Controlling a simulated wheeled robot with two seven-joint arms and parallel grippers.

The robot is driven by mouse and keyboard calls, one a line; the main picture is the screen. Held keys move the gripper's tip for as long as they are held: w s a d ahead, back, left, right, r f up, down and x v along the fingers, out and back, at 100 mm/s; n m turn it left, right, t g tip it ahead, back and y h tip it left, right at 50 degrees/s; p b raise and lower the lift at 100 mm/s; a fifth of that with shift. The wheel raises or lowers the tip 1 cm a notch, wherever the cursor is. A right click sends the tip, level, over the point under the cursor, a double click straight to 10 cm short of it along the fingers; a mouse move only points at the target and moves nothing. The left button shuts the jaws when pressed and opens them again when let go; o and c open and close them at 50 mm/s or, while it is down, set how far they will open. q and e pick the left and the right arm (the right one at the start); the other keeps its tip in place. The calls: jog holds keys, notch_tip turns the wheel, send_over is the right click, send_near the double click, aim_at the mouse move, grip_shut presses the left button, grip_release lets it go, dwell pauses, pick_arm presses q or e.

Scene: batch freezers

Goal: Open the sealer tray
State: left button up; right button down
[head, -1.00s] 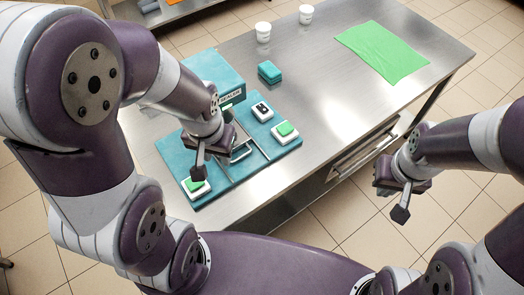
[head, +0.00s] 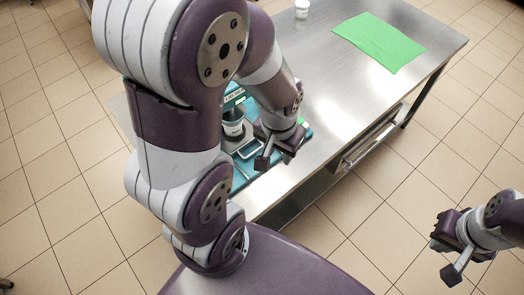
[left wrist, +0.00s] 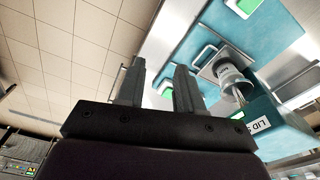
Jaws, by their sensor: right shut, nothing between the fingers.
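The teal sealer base (head: 240,185) lies on the steel table, largely hidden behind my left arm. Its metal tray (left wrist: 208,72) extends out from under the teal sealer body (left wrist: 275,125) in the left wrist view. A pale handle (left wrist: 204,54) is at the tray's outer end. A grey cup (left wrist: 231,78) stands on the tray and also shows in the head view (head: 233,124). My left gripper (head: 277,150) is open and empty, apart from the handle; its fingers show in the left wrist view (left wrist: 158,88). My right gripper (head: 450,262) is shut and empty, away from the table.
A green cloth (head: 378,41) lies on the far part of the table (head: 335,95). A green button (left wrist: 246,7) is on the sealer base. The table's middle is clear, and tiled floor (head: 400,200) lies to the right.

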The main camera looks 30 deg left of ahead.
pick_arm(q)
jog(key=w+a+f+b, duration=0.3)
jog(key=f+b, duration=0.3)
jog(key=f, duration=0.1)
jog(key=m+y+b, duration=0.2)
jog(key=m+b, duration=0.1)
jog(key=b, duration=0.2)
send_near(256, 150)
jog(key=shift+g, duration=0.3)
jog(key=f, duration=0.2)
jog(key=a+f+b, duration=0.1)
jog(key=f, duration=0.4)
jog(key=shift+w+a+f, duration=0.2)
jog(key=shift+w+f, duration=0.05)
jog(key=shift+w, duration=0.15)
grip_shut()
